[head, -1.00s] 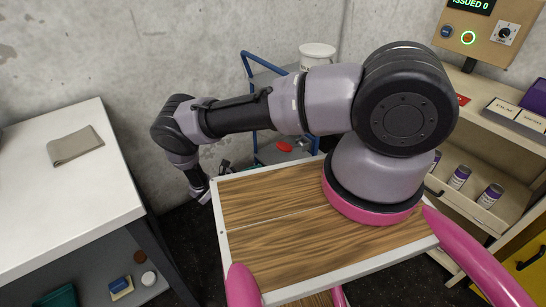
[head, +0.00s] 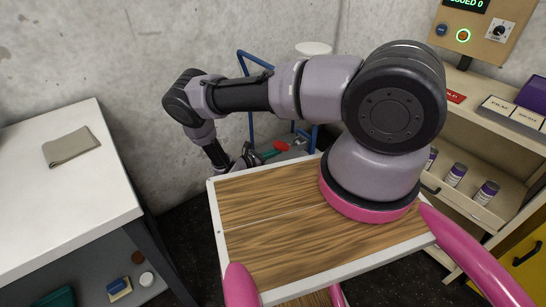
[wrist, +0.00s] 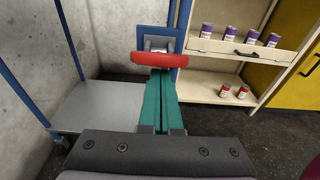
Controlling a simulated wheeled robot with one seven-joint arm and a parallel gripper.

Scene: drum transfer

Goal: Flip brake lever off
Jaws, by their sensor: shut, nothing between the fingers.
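The brake lever is a red bar on a metal bracket with a blue mount; it shows in the head view (head: 281,147) and in the wrist view (wrist: 158,60). It lies crosswise in the wrist view, on the blue-framed cart. My gripper (head: 262,157) has green fingers, pressed together and empty. In the wrist view my fingertips (wrist: 160,74) are right at the lever's near side, centred on it. I cannot tell whether they touch it. The gripper partly hides the lever's surroundings in the head view.
The blue-framed cart (wrist: 90,106) has a grey deck left of my fingers. A shelf with several cans (wrist: 230,47) stands to the right. A white-topped table (head: 60,200) with a folded cloth (head: 71,147) is at the left. A concrete wall (head: 120,60) is behind.

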